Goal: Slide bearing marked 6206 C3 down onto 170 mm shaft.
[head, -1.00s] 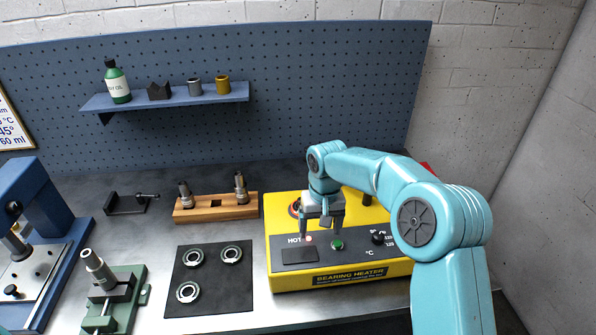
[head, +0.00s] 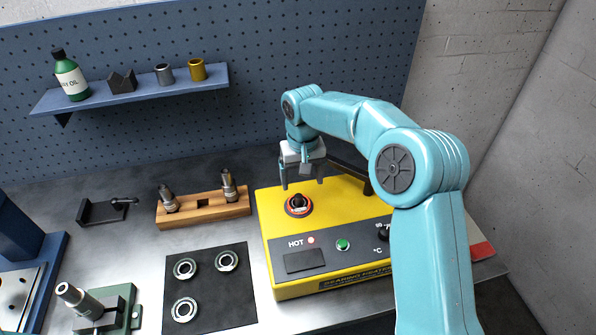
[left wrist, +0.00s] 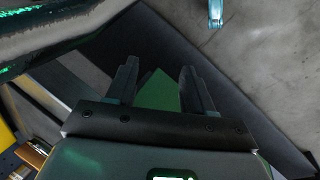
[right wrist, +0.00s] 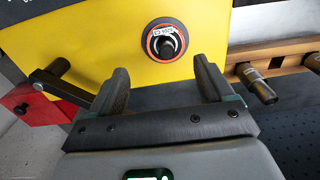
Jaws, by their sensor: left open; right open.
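A bearing (head: 299,206) sits around a dark post on the yellow bearing heater (head: 268,232). In the right wrist view the bearing (right wrist: 151,42) has an orange-red rim, and its upside-down marking looks like 6206 C3. My right gripper (head: 302,184) is open and empty, just behind and above the bearing; its fingers (right wrist: 162,80) are apart. A steel shaft (head: 82,300) stands tilted in a green vise (head: 122,310) at the front left. Two more shafts (head: 168,199) (head: 228,187) stand in a wooden block. Shaft lengths cannot be read. My left gripper (left wrist: 153,88) is open and empty, seen only in its wrist view.
Three bearings (head: 185,269) (head: 227,261) (head: 184,309) lie on a black mat (head: 212,291) between vise and heater. A blue press (head: 22,240) stands at the left. A shelf (head: 130,93) holds a green bottle (head: 71,76) and small parts. A black stand (head: 100,211) lies behind the vise.

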